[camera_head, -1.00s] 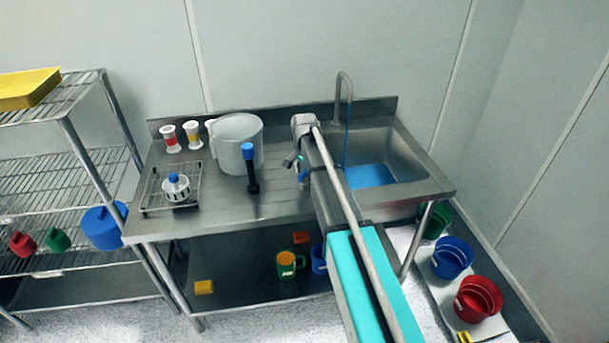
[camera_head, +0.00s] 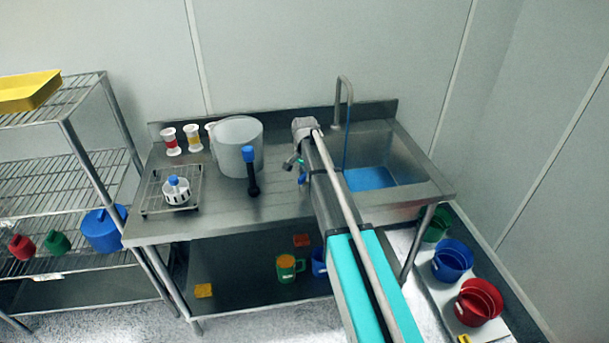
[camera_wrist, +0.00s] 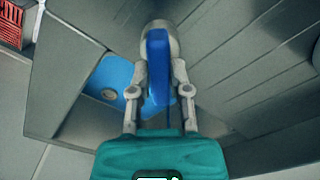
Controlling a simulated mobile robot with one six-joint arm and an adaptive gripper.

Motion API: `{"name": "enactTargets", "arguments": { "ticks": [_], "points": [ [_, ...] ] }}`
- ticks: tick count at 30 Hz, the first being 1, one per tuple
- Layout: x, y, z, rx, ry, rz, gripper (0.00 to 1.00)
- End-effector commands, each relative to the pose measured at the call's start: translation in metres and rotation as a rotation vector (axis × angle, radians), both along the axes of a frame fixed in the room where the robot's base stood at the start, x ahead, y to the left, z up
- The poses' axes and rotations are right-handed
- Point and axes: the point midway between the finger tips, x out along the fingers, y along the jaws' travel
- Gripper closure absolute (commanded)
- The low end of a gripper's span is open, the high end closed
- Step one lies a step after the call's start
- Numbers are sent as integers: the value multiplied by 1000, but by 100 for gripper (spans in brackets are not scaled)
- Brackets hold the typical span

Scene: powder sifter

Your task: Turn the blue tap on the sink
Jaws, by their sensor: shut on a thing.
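In the wrist view the blue tap handle (camera_wrist: 158,65) stands upright from a round grey base. The two metal fingers of my gripper (camera_wrist: 158,92) lie close along its left and right sides, shut on it. In the head view my arm reaches over the sink's left edge, and the tap handle and fingertips cannot be clearly made out there. The sink (camera_head: 405,155) is on the right of the steel bench, under a grey gooseneck spout (camera_head: 343,90). A thin blue stream (camera_head: 347,140) hangs below the spout, over a blue area (camera_head: 370,178) in the basin.
Left of my arm stand a black stick with a blue top (camera_head: 250,170), a white bucket (camera_head: 238,135) and a wire rack (camera_head: 155,205). A wire shelf (camera_head: 60,165) is at far left.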

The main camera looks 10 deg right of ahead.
Motion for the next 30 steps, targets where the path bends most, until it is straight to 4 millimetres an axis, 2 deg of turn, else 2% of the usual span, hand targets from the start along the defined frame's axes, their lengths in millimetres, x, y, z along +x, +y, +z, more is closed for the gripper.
{"name": "enactTargets", "arguments": {
  "ticks": [7, 17, 18, 23, 30],
  "points": [
    [1, -1, 0, -1, -1, -105, 100],
    [1, -1, 0, -2, -2, -121, 100],
    [1, -1, 0, -2, -2, -121, 70],
    [1, 0, 0, -1, -1, -121, 41],
    [0, 1, 0, -1, -1, -119, 41]
  ]
}}
